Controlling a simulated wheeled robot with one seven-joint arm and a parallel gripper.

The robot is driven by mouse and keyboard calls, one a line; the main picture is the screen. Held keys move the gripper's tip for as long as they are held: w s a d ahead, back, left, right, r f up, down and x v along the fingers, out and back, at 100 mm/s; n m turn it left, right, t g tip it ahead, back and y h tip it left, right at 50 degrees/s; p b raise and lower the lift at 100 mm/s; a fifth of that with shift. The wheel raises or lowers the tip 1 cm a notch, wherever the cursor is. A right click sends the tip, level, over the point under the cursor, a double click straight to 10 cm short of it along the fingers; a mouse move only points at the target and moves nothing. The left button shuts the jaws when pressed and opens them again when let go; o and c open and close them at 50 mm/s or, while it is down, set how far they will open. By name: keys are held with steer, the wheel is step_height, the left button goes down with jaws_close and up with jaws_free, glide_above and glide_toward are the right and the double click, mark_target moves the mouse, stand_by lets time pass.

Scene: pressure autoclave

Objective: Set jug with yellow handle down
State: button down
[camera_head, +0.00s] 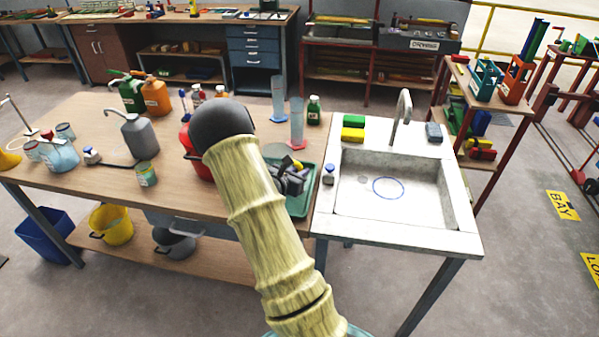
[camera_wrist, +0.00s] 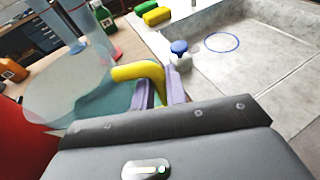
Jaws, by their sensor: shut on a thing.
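The jug with a yellow handle (camera_wrist: 140,72) shows in the wrist view, its clear, pale body (camera_wrist: 62,85) to the left of the jaws. My gripper (camera_wrist: 160,93) is shut on the handle between its two purple fingers. In the head view my gripper (camera_head: 290,182) is over the green tray (camera_head: 304,204), left of the sink. My arm hides most of the jug there. I cannot tell whether the jug's base touches the tray.
The sink basin (camera_head: 410,205), with a blue ring (camera_head: 388,187) on its floor, is open and empty. A small blue-capped bottle (camera_head: 328,175) stands at its left rim. Measuring cylinders (camera_head: 297,122), a red container (camera_head: 196,155) and green and yellow sponges (camera_head: 353,134) are close by.

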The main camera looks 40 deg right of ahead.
steer(key=shift+f, duration=0.2)
steer(key=c, duration=1.4)
jaws_free()
steer(key=shift+c, duration=0.2)
steer(key=shift+r, duration=0.2)
steer(key=b+v, duration=0.1)
steer(key=v, duration=1.1)
steer(key=shift+b, duration=0.4)
